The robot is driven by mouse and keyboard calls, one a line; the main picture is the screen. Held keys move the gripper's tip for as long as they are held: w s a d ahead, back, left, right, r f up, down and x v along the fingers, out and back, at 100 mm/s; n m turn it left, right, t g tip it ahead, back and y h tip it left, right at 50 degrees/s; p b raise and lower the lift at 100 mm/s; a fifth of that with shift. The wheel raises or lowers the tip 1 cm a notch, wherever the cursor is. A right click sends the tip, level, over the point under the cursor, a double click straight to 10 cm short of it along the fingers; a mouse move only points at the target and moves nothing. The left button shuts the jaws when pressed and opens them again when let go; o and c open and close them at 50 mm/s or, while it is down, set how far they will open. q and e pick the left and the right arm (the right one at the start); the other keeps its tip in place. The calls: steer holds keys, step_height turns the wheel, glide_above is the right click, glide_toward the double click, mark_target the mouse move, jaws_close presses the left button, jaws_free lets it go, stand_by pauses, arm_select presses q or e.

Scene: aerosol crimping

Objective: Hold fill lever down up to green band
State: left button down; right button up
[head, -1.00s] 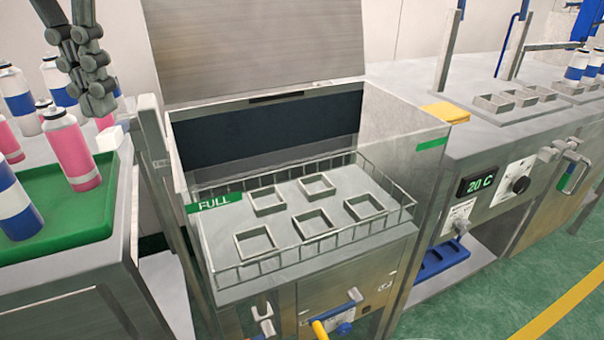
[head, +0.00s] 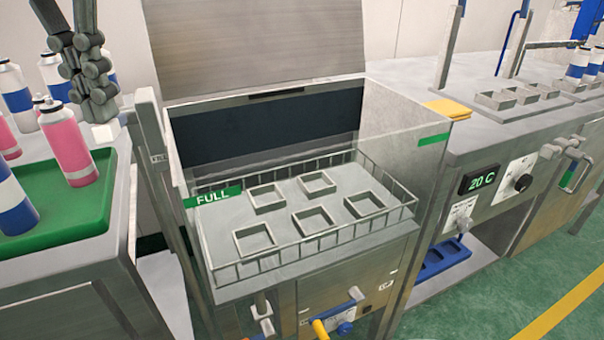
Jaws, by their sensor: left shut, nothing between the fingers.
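The fill lever (head: 128,118) sticks out to the left from the upright post at the tank's left side and ends in a white grip (head: 105,133). A small label, apparently reading FILL, is on the post below it. My left gripper (head: 102,112) is shut and empty, pointing down with its fingertips right above the white grip. I cannot tell whether they touch it. The green band marked FULL (head: 212,197) crosses the tank's left wall. The tank (head: 405,160) has its lid raised. I cannot make out a liquid level. My right gripper is not in view.
A wire rack (head: 290,224) with several square holders sits in the tank. A green tray (head: 70,220) of pink and blue-banded bottles stands at left. A yellow lever (head: 320,328) is low on the tank's front. A 20 C display (head: 480,181) is at right.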

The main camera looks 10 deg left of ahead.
arm_select(q)
steer(key=shift+f, duration=0.3)
steer(key=shift+f+b, duration=2)
steer(key=shift+f, duration=0.5)
stand_by(5.2)
